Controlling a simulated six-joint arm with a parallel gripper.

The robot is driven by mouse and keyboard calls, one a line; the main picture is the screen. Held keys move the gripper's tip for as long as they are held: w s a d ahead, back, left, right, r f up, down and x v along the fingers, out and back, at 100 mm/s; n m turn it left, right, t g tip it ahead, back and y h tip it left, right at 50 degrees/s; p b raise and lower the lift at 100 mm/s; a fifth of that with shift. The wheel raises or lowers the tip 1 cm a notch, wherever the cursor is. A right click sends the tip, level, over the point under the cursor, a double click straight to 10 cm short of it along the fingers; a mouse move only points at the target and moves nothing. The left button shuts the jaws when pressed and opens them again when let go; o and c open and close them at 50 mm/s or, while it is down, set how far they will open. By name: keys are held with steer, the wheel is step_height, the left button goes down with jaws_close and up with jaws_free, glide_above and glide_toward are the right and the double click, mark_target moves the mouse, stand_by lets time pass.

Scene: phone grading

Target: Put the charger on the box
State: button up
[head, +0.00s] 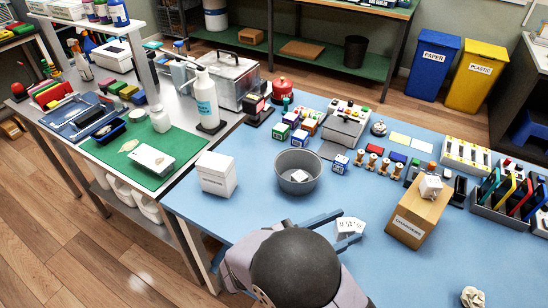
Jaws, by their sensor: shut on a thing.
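My gripper (341,231) is low over the blue table at the front centre, its two blue fingers shut on a white charger (351,226). Small dark marks show on the charger's face. To its right, apart from it, stands a tan cardboard box (412,222) labelled "CHARGERS". Another white charger-like block (430,187) sits on top of that box. My arm hides the table in front of the gripper. I cannot tell whether the held charger touches the table.
A grey bowl (298,180) with a small white item inside stands behind my gripper. A white box (216,177) is at the left. Several small stamps, blocks and a rack of phones (497,206) line the back and right. The table's front right is mostly clear, except a crumpled pale item (473,297).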

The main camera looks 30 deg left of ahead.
mark_target(218, 169)
steer(key=shift+o, duration=0.2)
steer(key=w+a+r+n+t+y, duration=0.1)
steer(key=a+r+n+y, duration=0.1)
steer(key=a, duration=0.6)
steer(key=w+a+r+n+t+y, duration=0.1)
steer(key=a+y, duration=0.3)
steer(key=a, duration=0.4)
steer(key=shift+w+a+r+n+t, duration=0.2)
steer(key=shift+w+r+n+t, duration=0.25)
steer(key=shift+r+n, duration=0.2)
steer(key=a+r+n+y, duration=0.1)
steer(key=a+r+y, duration=0.1)
steer(key=a, duration=0.3)
steer(key=a+r+n+y, duration=0.2)
steer(key=a+r+y, duration=0.1)
steer(key=a+r, duration=0.1)
steer(key=w+a+r+n+y, duration=0.1)
steer(key=a+r+n+y, duration=0.1)
steer(key=a, duration=0.3)
steer(key=shift+a+r+y, duration=0.4)
steer(key=shift+r+y, duration=0.3)
steer(key=shift+c, duration=1.4)
steer(key=a+n+y, duration=0.1)
steer(key=a, duration=0.1)
steer(key=s+a+n+g+y, duration=0.1)
steer(key=a+y, duration=0.1)
steer(key=shift+s+a+b, duration=0.15)
steer(key=shift+a+b, duration=0.2)
